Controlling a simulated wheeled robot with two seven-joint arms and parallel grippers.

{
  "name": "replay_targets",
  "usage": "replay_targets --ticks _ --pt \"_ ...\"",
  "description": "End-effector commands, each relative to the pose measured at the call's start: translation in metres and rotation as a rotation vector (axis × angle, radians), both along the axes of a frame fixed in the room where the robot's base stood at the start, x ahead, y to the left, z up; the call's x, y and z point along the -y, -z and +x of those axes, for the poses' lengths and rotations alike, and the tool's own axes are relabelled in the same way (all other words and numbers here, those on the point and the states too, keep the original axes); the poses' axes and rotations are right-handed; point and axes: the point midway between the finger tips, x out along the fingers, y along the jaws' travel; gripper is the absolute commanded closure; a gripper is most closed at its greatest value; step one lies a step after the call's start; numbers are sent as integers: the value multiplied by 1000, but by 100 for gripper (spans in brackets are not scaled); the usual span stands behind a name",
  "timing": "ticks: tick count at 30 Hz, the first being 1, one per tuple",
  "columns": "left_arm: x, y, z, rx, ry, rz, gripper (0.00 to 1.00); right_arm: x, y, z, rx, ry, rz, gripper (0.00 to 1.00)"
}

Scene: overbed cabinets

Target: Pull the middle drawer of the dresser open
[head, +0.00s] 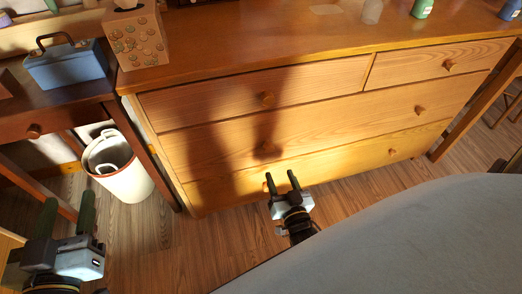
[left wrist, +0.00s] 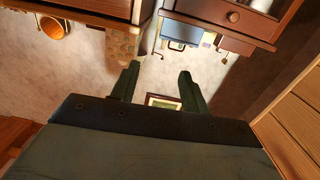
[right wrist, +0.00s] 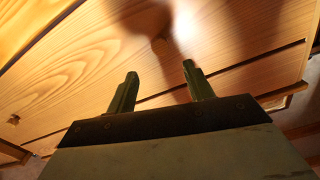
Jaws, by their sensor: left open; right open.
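The wooden dresser (head: 330,90) stands ahead with all its drawers looking shut. Its middle drawer (head: 340,128) is a wide front with a left knob (head: 266,149) in shadow and a right knob (head: 419,110). My right gripper (head: 281,180) is open and empty in front of the lower dresser, below the middle drawer's left knob in the picture. In the right wrist view, a round knob (right wrist: 160,46) shows beyond the gap between the open fingers (right wrist: 158,85), apart from them. My left gripper (head: 68,212) is open and empty at the lower left, away from the dresser.
A white bin (head: 122,172) stands left of the dresser beside a dark desk (head: 60,112) with a blue box (head: 66,66). A tissue box (head: 135,36) and a green bottle (head: 422,8) are on the dresser top. A grey bed-like surface (head: 400,235) fills the lower right.

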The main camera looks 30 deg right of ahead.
Motion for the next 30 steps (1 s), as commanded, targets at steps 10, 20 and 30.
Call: replay_targets --ticks 10,20,30 --pt "8 -52 -6 326 22 -102 55 10 2 42 1 0 -1 48" --pt "7 -84 -25 613 29 -189 55 21 3 87 0 0 -1 48" --pt "3 -96 -37 755 29 -228 55 27 1 112 -1 0 0 48"
